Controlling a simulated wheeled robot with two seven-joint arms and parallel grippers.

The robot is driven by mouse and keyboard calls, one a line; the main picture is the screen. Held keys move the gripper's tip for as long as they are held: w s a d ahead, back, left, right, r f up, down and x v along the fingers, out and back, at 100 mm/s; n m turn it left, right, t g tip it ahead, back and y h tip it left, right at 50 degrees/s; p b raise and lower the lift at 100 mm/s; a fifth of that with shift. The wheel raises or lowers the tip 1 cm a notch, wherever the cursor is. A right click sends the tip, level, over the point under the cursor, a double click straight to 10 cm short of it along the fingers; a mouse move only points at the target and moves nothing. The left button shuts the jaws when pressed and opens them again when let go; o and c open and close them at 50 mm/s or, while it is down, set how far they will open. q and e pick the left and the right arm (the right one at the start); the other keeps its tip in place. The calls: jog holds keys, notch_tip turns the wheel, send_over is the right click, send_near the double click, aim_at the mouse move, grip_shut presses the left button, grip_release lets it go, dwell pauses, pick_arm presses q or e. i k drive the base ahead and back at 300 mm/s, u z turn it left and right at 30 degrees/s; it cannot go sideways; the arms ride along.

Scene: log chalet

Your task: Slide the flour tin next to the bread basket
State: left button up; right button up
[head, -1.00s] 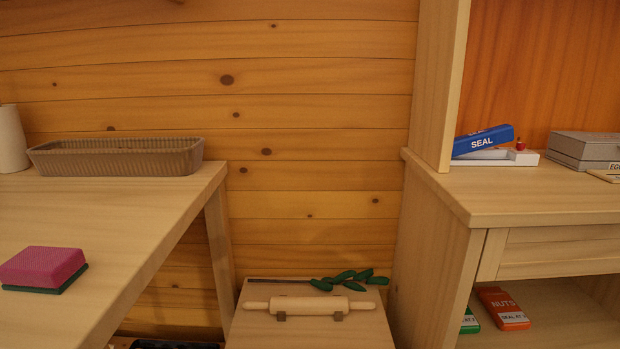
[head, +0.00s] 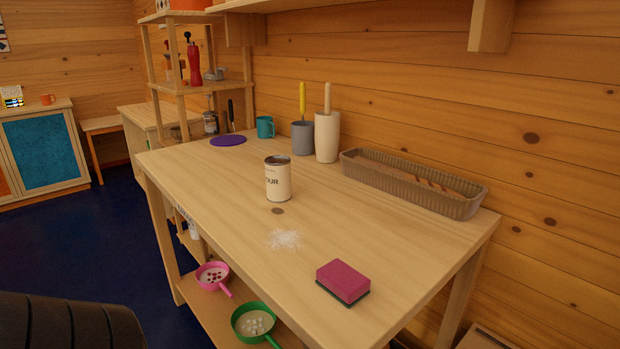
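The flour tin (head: 278,180), a pale can with a grey rim and dark lettering ending in "OUR", stands upright near the middle of the wooden table (head: 215,185). The bread basket (head: 420,190), a long brown ribbed tray with brown pieces inside, lies along the wall at the table's back right. A clear stretch of tabletop separates the tin from the basket. Neither of my grippers is in view; a dark rounded shape that I cannot identify fills the bottom left corner.
A pink and green sponge (head: 343,281) lies near the front right edge. White powder (head: 285,239) is spilled in front of the tin. A cream crock (head: 327,137), grey crock (head: 302,138), teal mug (head: 265,127) and purple disc (head: 228,140) stand behind. Pans sit on the lower shelf.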

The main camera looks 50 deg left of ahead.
aim_at(278, 185)
jog(key=u, duration=3.35)
jog(key=i, duration=1.95)
jog(key=z, duration=2.25)
